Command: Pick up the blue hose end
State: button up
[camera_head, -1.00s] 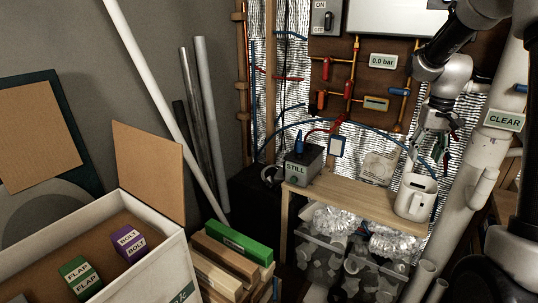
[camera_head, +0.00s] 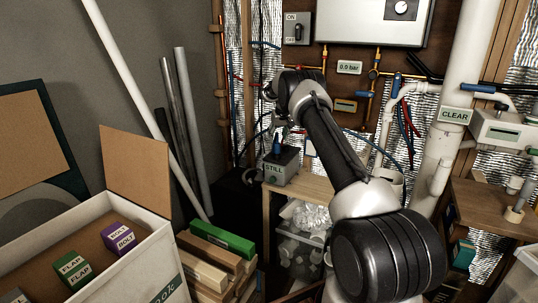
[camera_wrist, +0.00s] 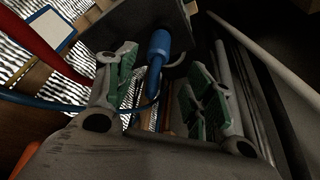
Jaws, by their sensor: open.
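The blue hose end (camera_head: 277,149) stands up from the top of a grey box labelled STILL (camera_head: 282,169) on the wooden bench (camera_head: 305,185). In the wrist view the blue hose end (camera_wrist: 158,46) shows between and beyond my two green-padded fingers, with a thinner blue part hanging towards me. My gripper (camera_wrist: 160,75) is open, with a finger on either side and gaps between pads and hose end. In the head view my gripper is just above the grey box, small and partly hidden by my arm.
A red hose (camera_wrist: 45,45) runs close to the left finger in the wrist view. Pipes with valves and a 0.0 bar display (camera_head: 349,67) are on the wall behind. Metal poles (camera_head: 190,130) lean at left.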

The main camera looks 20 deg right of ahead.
aim_at(277, 143)
jog(key=x, duration=0.6)
jog(key=shift+s+d+f, duration=0.15)
jog(key=shift+f, duration=0.15)
grip_shut()
